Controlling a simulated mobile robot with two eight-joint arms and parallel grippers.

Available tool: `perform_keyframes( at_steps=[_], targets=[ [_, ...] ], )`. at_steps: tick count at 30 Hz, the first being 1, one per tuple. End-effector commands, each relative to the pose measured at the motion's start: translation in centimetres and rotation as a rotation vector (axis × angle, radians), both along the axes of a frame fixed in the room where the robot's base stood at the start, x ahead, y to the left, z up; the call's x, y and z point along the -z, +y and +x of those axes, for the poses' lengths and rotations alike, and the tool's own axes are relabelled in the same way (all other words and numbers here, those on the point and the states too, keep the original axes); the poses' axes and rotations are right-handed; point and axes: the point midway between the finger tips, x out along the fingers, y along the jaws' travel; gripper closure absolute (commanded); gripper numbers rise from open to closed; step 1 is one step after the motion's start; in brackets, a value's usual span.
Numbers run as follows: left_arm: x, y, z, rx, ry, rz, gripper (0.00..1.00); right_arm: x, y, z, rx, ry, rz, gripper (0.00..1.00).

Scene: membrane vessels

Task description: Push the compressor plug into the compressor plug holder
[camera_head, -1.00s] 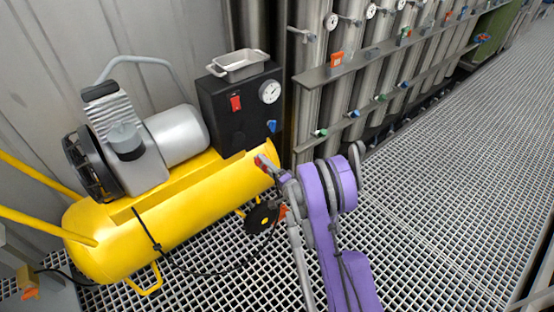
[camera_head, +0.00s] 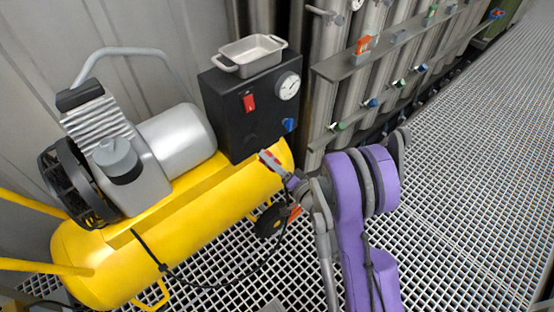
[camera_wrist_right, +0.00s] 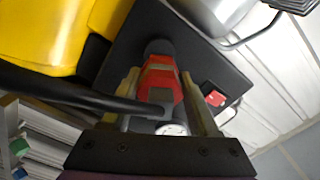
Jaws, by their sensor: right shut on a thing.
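The compressor plug is red (camera_wrist_right: 160,80) with a black cable; it also shows as a small red piece (camera_head: 268,158) in the head view, by the lower edge of the compressor's black box (camera_head: 222,112). My right gripper (camera_head: 275,165) is shut on the plug. In the right wrist view the fingers (camera_wrist_right: 162,92) stand on either side of it. The plug's front end points at the black box, where a dark round part (camera_wrist_right: 159,48) shows. I cannot tell whether this is the plug holder, or whether the plug touches it. My left gripper is not in view.
The yellow compressor tank (camera_head: 185,225) lies just left of my right gripper, with a grey motor (camera_head: 180,140) on top. The box carries a red switch (camera_head: 249,102), a gauge (camera_head: 288,86) and a metal tray (camera_head: 252,52). Membrane tubes stand behind. The grating floor (camera_head: 460,200) is clear at right.

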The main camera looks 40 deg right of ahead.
Motion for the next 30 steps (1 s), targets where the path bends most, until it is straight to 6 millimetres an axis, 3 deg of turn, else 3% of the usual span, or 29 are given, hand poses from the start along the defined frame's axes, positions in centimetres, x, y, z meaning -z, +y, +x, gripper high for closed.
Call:
perform_keyframes(
  at_steps=[18, 30],
  targets=[
    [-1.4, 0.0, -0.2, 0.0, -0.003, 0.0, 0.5, -0.1, 0.4, 5.0, -0.001, -0.001, 0.002, 1.0],
    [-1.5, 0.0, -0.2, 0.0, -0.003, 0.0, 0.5, 0.0, 0.4, 5.5, 0.001, 0.0, 0.002, 1.0]
  ],
)
